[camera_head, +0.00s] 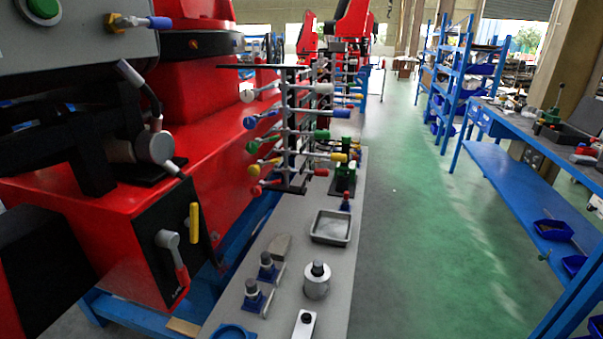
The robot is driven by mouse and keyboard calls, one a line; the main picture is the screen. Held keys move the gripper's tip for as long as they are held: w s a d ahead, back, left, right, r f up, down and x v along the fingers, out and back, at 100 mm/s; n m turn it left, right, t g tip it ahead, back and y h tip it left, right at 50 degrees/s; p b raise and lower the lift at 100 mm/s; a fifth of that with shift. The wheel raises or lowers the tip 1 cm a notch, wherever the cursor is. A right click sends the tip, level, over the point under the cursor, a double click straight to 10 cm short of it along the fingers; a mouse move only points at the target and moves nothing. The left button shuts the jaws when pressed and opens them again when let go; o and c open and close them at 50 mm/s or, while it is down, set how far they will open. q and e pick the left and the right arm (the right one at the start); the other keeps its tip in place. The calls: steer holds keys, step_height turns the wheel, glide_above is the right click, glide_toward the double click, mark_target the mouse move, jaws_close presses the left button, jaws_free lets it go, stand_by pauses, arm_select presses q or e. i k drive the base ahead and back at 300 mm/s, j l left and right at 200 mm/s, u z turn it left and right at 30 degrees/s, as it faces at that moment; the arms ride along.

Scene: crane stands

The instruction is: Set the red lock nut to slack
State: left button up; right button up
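I cannot tell for sure which part is the red lock nut. An upright rack (285,140) at the middle carries several levers with white, blue, green, yellow and red ends. A red end (257,190) is at the lower left of the rack, and another small red end (321,172) is at its lower right. A grey lever with a red grip (181,275) hangs down on the black panel of the red machine, beside a yellow handle (194,222). Neither of my grippers is in view.
A grey bench (334,270) runs below the rack, with a metal tray (331,228), a round steel weight (317,281) and blue-based fixtures (253,296). The red machine (224,190) fills the left. A green floor aisle (425,220) is clear; a blue workbench (520,178) stands right.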

mark_target(272, 183)
steer(key=i+l+u, duration=0.1)
steer(key=l+u, duration=0.15)
steer(key=l, duration=0.45)
steer(key=i+l+u, duration=0.2)
steer(key=l, duration=0.5)
steer(key=i+l+u, duration=0.15)
steer(key=l, duration=0.25)
steer(key=i+l+u, duration=0.15)
steer(key=l, duration=0.25)
